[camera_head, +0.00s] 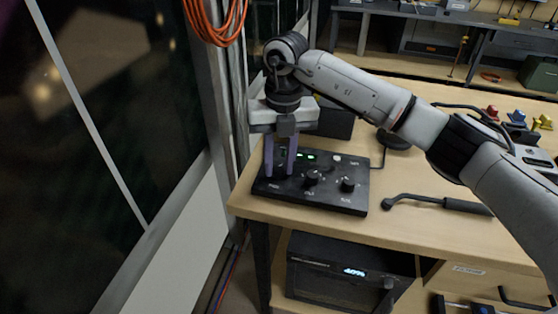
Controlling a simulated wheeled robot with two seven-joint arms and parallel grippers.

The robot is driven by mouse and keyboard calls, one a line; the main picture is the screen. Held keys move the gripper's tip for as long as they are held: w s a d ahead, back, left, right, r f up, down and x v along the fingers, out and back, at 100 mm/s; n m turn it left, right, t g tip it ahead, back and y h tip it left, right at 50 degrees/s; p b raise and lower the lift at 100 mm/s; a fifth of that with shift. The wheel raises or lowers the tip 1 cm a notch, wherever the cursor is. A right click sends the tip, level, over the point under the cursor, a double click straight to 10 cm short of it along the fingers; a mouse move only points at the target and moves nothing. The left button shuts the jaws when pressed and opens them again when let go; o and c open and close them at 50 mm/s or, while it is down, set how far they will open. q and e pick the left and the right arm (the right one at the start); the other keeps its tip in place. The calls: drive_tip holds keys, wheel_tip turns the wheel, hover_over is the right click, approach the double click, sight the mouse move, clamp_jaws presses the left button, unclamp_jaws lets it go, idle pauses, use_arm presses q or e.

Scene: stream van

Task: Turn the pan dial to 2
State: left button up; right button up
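A black control box (325,202) lies on the wooden desk near its left corner. It has a row of dials along its front: a middle dial (312,177) and a right dial (347,184) show. The leftmost dial, where the pan dial seems to be, is hidden by my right gripper (279,172). This gripper points down with its two purple fingers apart, their tips low at the left end of the box. I cannot tell whether they touch the dial. The labels and the dial settings are too small to read. My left gripper is out of view.
A black handle (440,203) lies on the desk right of the box. A dark block (334,121) stands behind it. Coloured connectors (520,122) stand at the far right. A device with a lit display (350,272) sits below the desk. A dark window is left.

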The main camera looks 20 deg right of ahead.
clamp_jaws()
drive_tip(key=shift+n, duration=0.9)
drive_tip(key=n+b, duration=0.1)
drive_tip(key=n, duration=0.2)
drive_tip(key=shift+w+d+n, duration=0.1)
drive_tip(key=shift+n, duration=0.2)
drive_tip(key=n+b, duration=0.1)
drive_tip(key=n, duration=0.5)
drive_tip(key=shift+w, duration=0.1)
drive_tip(key=shift+n, duration=0.3)
drive_tip(key=o, duration=0.5)
unclamp_jaws()
